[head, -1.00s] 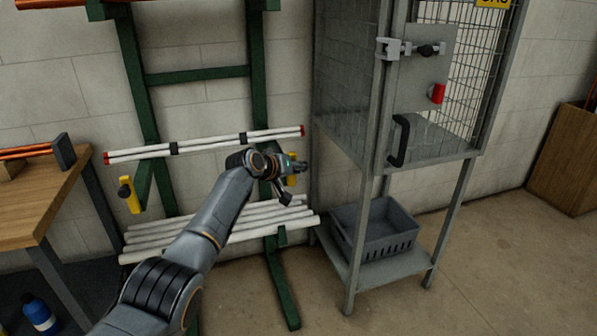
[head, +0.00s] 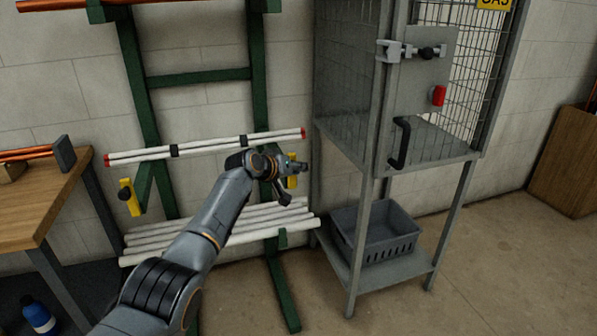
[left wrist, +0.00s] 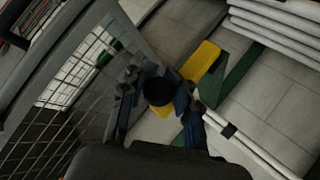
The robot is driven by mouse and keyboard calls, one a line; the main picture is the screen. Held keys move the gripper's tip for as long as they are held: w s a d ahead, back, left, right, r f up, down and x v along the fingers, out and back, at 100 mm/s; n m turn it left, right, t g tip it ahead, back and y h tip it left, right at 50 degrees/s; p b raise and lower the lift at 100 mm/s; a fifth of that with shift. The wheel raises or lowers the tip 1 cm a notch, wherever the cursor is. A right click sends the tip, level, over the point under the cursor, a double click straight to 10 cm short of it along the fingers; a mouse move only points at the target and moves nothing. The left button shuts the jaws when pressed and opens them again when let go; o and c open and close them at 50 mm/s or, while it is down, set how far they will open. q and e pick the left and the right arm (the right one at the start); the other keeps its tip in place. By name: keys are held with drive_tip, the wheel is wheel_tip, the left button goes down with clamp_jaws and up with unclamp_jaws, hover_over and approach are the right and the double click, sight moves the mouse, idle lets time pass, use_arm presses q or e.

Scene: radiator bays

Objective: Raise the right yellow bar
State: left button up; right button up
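The right yellow bar (head: 292,182) is upright by the right post of the green rack, partly hidden behind my left gripper (head: 297,186). In the left wrist view the yellow bar (left wrist: 203,63) runs diagonally, with a round black knob (left wrist: 157,91) at its end. My left gripper (left wrist: 157,101) has its fingers apart, one on each side of the knob. I cannot tell whether either finger touches it. The left yellow bar (head: 130,197), with its own black knob, is upright at the rack's left post. My right gripper is not in view.
White pipes with red ends (head: 215,147) lie across the green rack (head: 200,75), with more white pipes (head: 150,243) below. A grey mesh cage (head: 345,75) stands close to the right of my gripper, above a grey crate (head: 376,238). A wooden bench (head: 40,200) is at left.

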use_arm(q)
drive_tip(key=shift+o, duration=1.3)
drive_tip(key=shift+w+a+r, duration=0.15)
drive_tip(key=shift+a+r, duration=0.2)
drive_tip(key=shift+r, duration=0.4)
drive_tip(key=shift+a, duration=0.1)
drive_tip(key=s+f+v, duration=0.1)
drive_tip(key=v, duration=1)
drive_tip(key=shift+s+r, duration=0.1)
